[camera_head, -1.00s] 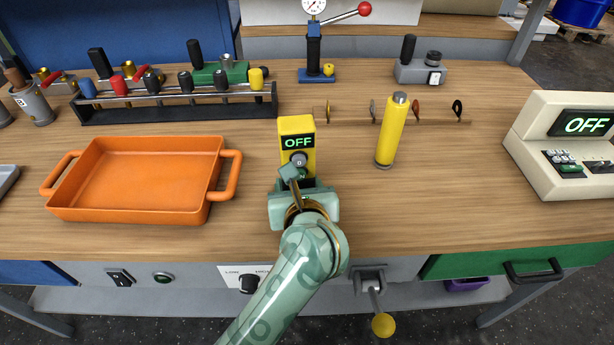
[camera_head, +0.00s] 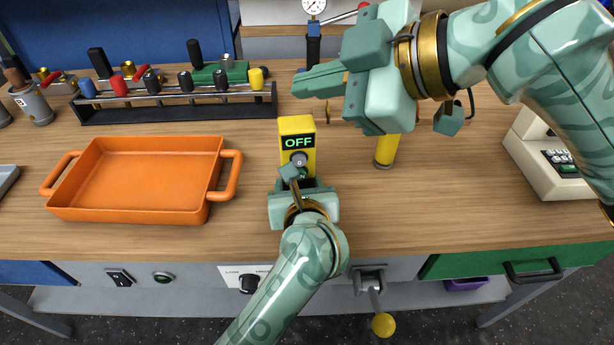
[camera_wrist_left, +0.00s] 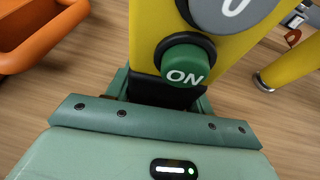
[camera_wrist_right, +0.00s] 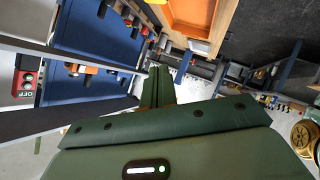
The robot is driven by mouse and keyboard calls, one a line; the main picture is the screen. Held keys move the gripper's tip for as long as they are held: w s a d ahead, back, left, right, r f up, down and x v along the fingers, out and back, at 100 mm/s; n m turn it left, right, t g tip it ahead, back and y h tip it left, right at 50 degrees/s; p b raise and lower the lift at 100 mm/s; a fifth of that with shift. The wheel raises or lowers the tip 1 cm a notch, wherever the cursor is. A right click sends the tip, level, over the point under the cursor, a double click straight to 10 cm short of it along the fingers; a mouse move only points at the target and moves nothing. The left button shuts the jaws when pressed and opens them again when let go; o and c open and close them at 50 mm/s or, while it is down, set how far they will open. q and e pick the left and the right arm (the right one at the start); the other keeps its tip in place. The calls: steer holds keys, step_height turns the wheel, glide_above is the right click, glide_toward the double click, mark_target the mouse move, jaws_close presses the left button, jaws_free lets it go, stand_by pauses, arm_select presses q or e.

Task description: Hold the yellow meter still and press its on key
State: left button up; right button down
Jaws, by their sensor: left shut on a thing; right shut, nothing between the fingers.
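The yellow meter (camera_head: 297,125) stands upright on the bench, its display reading OFF. Below the display is a grey round key marked 0 (camera_head: 299,159). My left gripper (camera_head: 297,181) is shut on the meter's lower part, from the front. In the left wrist view the meter (camera_wrist_left: 149,30) shows its green ON key (camera_wrist_left: 187,65) just above the gripper. My right gripper (camera_head: 298,85) is shut and empty, raised in the air above and behind the meter's top in the picture, pointing left. The right wrist view shows its closed fingers (camera_wrist_right: 158,88).
An orange tray (camera_head: 212,190) lies left of the meter. A rack of handled tools (camera_head: 180,99) stands behind it. A yellow cylinder (camera_head: 386,150) is to the right, partly hidden by my right arm. A beige device (camera_head: 535,170) stands farther right.

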arm_select(q)
steer(key=shift+f, duration=0.35)
arm_select(e)
steer(key=s+d+f+g+h, duration=0.1)
steer(key=s+d+f+h, duration=0.1)
steer(key=f+h, duration=0.3)
step_height(320, 180, down, 5)
steer(key=shift+s+d+r+m+g, duration=0.2)
steer(key=shift+s+d+m+g, duration=0.15)
steer(key=shift+d, duration=0.35)
steer(key=shift+w, duration=0.15)
steer(key=x, duration=1)
steer(key=shift+d, duration=0.15)
steer(key=shift+w, duration=0.1)
